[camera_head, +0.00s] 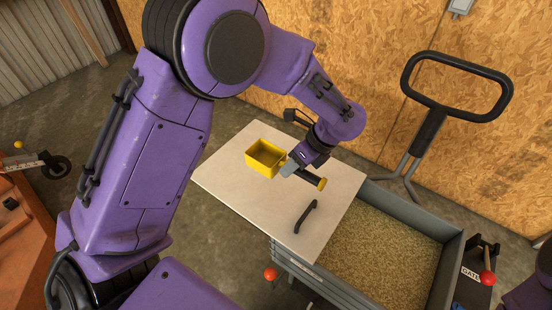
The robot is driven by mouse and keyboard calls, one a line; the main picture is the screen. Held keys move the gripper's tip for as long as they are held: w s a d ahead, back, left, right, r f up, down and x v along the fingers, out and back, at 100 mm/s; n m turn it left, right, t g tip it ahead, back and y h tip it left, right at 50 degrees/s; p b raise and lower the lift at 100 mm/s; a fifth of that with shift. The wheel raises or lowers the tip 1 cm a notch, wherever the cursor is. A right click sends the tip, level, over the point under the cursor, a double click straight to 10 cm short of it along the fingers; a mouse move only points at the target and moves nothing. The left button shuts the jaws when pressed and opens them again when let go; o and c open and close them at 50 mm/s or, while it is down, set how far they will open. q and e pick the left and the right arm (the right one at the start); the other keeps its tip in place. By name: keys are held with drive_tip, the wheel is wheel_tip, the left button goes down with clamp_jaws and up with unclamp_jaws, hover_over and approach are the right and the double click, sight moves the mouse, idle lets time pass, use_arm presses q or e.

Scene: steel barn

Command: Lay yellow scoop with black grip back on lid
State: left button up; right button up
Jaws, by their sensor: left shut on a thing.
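The yellow scoop (259,163) has an open box-shaped bowl and a black grip (311,178) with a yellow end. It is over the far part of the pale lid (235,188). I cannot tell whether it touches the lid or hangs just above it. My left gripper (290,168) reaches down from the upper right and is shut on the scoop's grip close to the bowl. The lid has a black handle (305,216) near its front right edge. My right gripper is not in view.
A grey bin (452,262) full of grain (380,252) stands open right of the lid. A black push handle (430,130) rises behind it. A red-knobbed lever (488,277) is at right. An orange bench (25,225) is at left, a board wall (400,40) behind.

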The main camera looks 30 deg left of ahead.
sight(281, 153)
use_arm(q)
drive_tip(key=w+a+f, duration=0.1)
drive_tip(key=a, duration=0.1)
drive_tip(key=w+a+f, duration=0.1)
drive_tip(key=a, duration=0.1)
drive_tip(key=w+a+f, duration=0.1)
drive_tip(key=w+a, duration=0.1)
drive_tip(key=shift+a+f+p, duration=0.1)
drive_tip(key=shift+f+p, duration=0.05)
drive_tip(key=shift+p, duration=0.15)
drive_tip(key=w+a+f, duration=0.1)
drive_tip(key=a+f, duration=0.1)
drive_tip(key=f, duration=0.1)
drive_tip(key=w+a+f, duration=0.1)
drive_tip(key=f, duration=0.1)
drive_tip(key=shift+w+a, duration=0.15)
drive_tip(key=shift+w, duration=0.15)
drive_tip(key=shift+w+a+f, duration=0.15)
drive_tip(key=shift+a+f, duration=0.05)
drive_tip(key=shift+f, duration=0.05)
drive_tip(key=f, duration=0.3)
drive_tip(key=shift+w+a+f, duration=0.15)
drive_tip(key=shift+a+f, duration=0.1)
drive_tip(key=shift+f, duration=0.15)
drive_tip(key=o, duration=0.9)
drive_tip(key=shift+o, duration=0.2)
